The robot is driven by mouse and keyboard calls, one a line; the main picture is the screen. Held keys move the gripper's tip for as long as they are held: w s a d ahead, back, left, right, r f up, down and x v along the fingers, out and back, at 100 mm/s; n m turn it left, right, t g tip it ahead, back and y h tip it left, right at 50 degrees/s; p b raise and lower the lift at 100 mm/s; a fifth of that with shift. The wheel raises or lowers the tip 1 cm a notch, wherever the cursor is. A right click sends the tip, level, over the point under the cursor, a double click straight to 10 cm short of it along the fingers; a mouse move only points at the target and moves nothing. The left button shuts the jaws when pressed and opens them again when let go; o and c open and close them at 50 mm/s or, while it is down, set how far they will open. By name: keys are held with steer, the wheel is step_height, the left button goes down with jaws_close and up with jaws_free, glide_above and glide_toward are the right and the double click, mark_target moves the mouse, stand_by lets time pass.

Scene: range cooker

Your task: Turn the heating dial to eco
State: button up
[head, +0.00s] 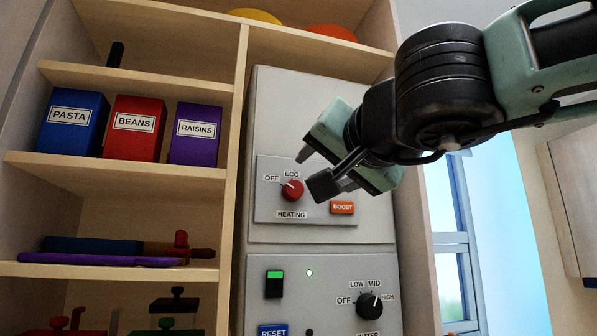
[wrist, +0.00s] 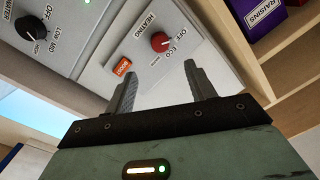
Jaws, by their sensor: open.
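The red heating dial (head: 292,190) sits on a grey panel, with OFF at its upper left, ECO above it and HEATING below. Its white mark points up-left, on the OFF side. The dial also shows in the wrist view (wrist: 160,42), beyond the fingertips and apart from them. My gripper (head: 312,171) is open and empty, in front of the panel, up and right of the dial in the head view. In the wrist view the gap between my two fingers (wrist: 160,74) lies just below the dial.
An orange BOOST button (head: 343,208) is right of the dial. Below is a water panel with a black dial (head: 369,306), a green-lit switch (head: 274,284) and a blue RESET button (head: 272,330). Shelves with PASTA, BEANS and RAISINS boxes (head: 195,135) stand left; a window is right.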

mark_target(295, 190)
steer(key=x, duration=1.1)
steer(key=shift+w+a, duration=0.15)
steer(key=shift+w, duration=0.2)
steer(key=c, duration=1)
steer(key=shift+m, duration=0.3)
steer(key=m, duration=0.5)
steer(key=shift+f+m, duration=0.15)
steer(key=shift+m, duration=0.15)
steer(key=m+b, duration=0.1)
steer(key=m, duration=0.4)
steer(key=shift+m+t, duration=0.3)
steer(key=shift+m, duration=0.1)
steer(key=shift+a+b, duration=0.1)
steer(key=shift+b, duration=0.2)
